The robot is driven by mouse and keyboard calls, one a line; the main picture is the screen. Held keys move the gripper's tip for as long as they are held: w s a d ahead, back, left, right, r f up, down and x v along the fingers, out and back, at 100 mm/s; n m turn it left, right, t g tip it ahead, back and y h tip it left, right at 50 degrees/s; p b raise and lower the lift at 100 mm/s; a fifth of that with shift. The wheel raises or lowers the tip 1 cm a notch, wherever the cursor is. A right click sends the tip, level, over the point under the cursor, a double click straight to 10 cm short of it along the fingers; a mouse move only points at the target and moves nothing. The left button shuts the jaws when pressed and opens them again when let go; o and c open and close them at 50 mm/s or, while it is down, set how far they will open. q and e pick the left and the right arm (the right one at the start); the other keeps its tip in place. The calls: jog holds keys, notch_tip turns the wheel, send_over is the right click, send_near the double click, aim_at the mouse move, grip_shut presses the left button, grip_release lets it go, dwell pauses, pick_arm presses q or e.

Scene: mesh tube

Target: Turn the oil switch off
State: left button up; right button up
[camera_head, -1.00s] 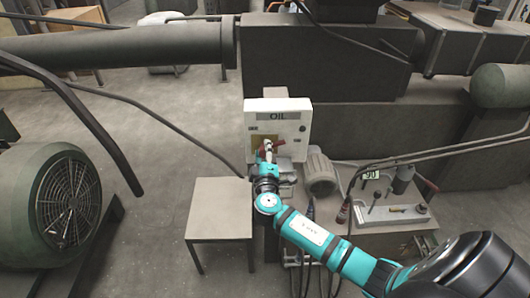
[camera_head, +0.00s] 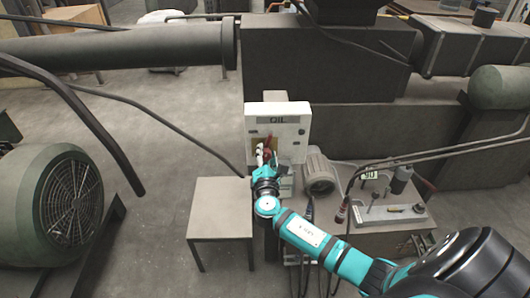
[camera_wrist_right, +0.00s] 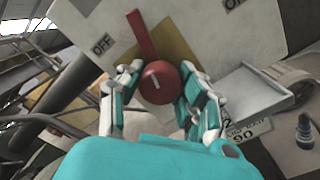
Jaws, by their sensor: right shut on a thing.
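The oil switch is a red knob with a long red lever (camera_wrist_right: 143,35) on a white panel (camera_head: 290,128) marked "OIL". In the wrist view the lever points up along the panel, between the "OFF" label (camera_wrist_right: 101,45) on the left and the partly cut "ON" label (camera_wrist_right: 235,3) on the right. My right gripper (camera_wrist_right: 160,85) is shut on the round red knob (camera_wrist_right: 157,83), with a finger on each side. In the head view the right gripper (camera_head: 265,157) covers the knob's lower part. My left gripper is not in view.
A small table (camera_head: 222,196) stands left of the panel. A motor (camera_head: 318,171) and a bench with tools (camera_head: 395,213) are at the right. A large green fan motor (camera_head: 52,205) stands at the left. A pipe (camera_head: 120,46) runs behind. Open floor lies in between.

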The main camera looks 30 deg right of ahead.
jog(key=shift+a+f+n+p, duration=0.1)
jog(key=shift+n+p, duration=0.45)
jog(key=shift+n, duration=1.05)
jog(key=shift+f, duration=0.1)
jog(key=o, duration=1.2)
jog(key=shift+s, duration=0.15)
jog(key=v, duration=1.1)
jog(key=shift+s+a, duration=0.15)
jog(key=shift+s, duration=0.2)
